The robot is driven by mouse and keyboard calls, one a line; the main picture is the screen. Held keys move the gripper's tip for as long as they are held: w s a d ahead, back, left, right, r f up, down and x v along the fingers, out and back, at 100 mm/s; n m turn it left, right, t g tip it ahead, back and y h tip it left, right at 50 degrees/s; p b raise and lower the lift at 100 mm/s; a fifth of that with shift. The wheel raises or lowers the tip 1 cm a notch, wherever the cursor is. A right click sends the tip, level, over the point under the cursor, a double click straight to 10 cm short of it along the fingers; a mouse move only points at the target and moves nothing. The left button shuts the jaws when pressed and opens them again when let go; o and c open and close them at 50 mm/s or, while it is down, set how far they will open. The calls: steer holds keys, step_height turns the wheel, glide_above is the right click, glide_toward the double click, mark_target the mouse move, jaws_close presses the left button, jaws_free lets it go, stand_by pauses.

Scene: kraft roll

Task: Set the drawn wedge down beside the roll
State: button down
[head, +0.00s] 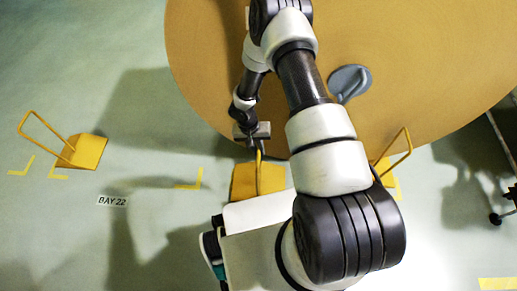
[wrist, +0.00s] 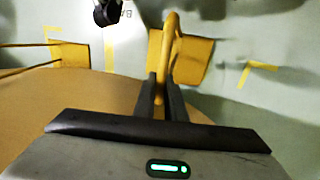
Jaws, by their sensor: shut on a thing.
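The large brown roll (head: 420,60) fills the upper part of the head view and the lower left of the wrist view (wrist: 60,110). My gripper (head: 257,143) is beside its near edge. In the wrist view, my gripper's two dark fingers (wrist: 160,98) are shut on the bar handle (wrist: 164,60) of a yellow wedge (wrist: 192,60). That wedge also shows in the head view (head: 244,182), close to the roll's near edge and partly hidden by my arm. I cannot tell whether it touches the floor or the roll.
Another yellow wedge (head: 82,151) stands on open floor at left, by yellow tape corners and a BAY 22 label (head: 112,201). A wedge handle (head: 398,150) rises at right by the roll. A grey paddle-shaped thing (head: 349,82) is on the roll. A dark caster (head: 497,218) is far right.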

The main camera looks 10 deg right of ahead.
steer(key=shift+f, duration=0.2)
steer(key=c, duration=1.7)
jaws_free()
steer(key=shift+c, duration=0.2)
steer(key=w+a+r+p, duration=0.1)
steer(key=a+r+p, duration=0.2)
steer(key=r, duration=1.4)
steer(key=shift+a+p, duration=0.15)
steer(key=shift+p, duration=0.35)
